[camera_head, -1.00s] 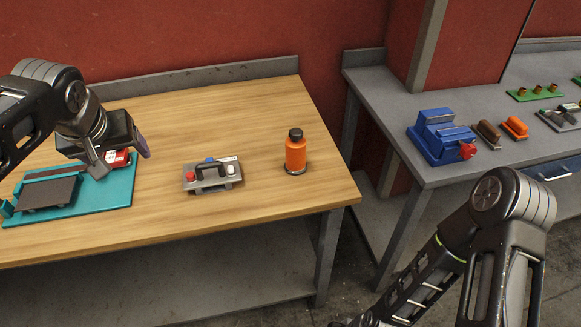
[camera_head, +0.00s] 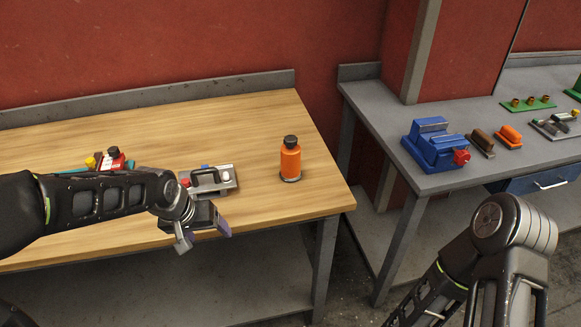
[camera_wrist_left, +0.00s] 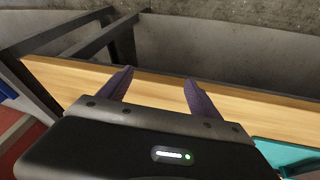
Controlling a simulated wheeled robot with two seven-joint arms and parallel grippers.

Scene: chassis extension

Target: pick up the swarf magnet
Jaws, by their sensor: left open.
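A grey block with a black carrying handle, apparently the swarf magnet (camera_head: 222,186), lies on the wooden workbench. It has a red knob at its left end and a white one at its right. My left gripper (camera_head: 203,239) is open and empty, by the bench's front edge, nearer to me than the block and apart from it. Its arm and wrist cover part of the bench to the left. In the left wrist view its two fingers (camera_wrist_left: 158,92) are spread over the bench's edge, with nothing between them. My right arm shows at the lower right, its gripper out of frame.
An orange bottle (camera_head: 290,162) with a dark cap stands right of the block. A red item (camera_head: 110,158) shows behind my left arm. A teal mat (camera_wrist_left: 285,155) appears in the left wrist view. A grey side bench (camera_head: 380,110) holds a blue vise (camera_head: 432,146).

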